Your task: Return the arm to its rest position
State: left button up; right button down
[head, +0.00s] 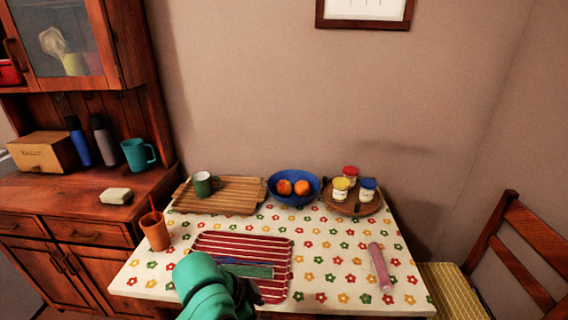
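One of my arms, teal, comes in from the bottom edge a little left of centre, so I take it as the left one. Its dark gripper end (247,291) shows just right of the teal link, over the front of the red-striped tray (222,241) on the table. The fingers are mostly hidden, and I cannot tell whether they are open or shut. Something flat, blue and green (248,269) lies on the tray beside the gripper. My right gripper is not in view.
The flowered table (330,255) holds an orange cup (154,232), a wooden board (225,200) with a green mug (203,184), a blue bowl (293,199) of oranges, a round board (350,206) with jars, and a pink cylinder (380,267). A chair (520,250) stands right.

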pick_arm(q)
jog(key=s+a+f+n+y, duration=0.2)
jog(key=s+a+f+n, duration=0.3)
jog(key=a, duration=0.4)
jog(key=s+a+f+n+y, duration=0.2)
jog(key=s+a+f+n, duration=0.35)
jog(key=a, duration=0.45)
notch_tip(320, 180, down, 22)
jog(key=s, duration=0.3)
jog(key=s+a+f+g, duration=0.1)
jog(key=s+a+f, duration=0.1)
jog(key=s+f, duration=1.1)
jog(key=s, duration=0.2)
jog(key=shift+s+a+f+g+y, duration=0.15)
jog(key=shift+s+f+g+y, duration=0.15)
jog(key=shift+s+f+g, duration=0.1)
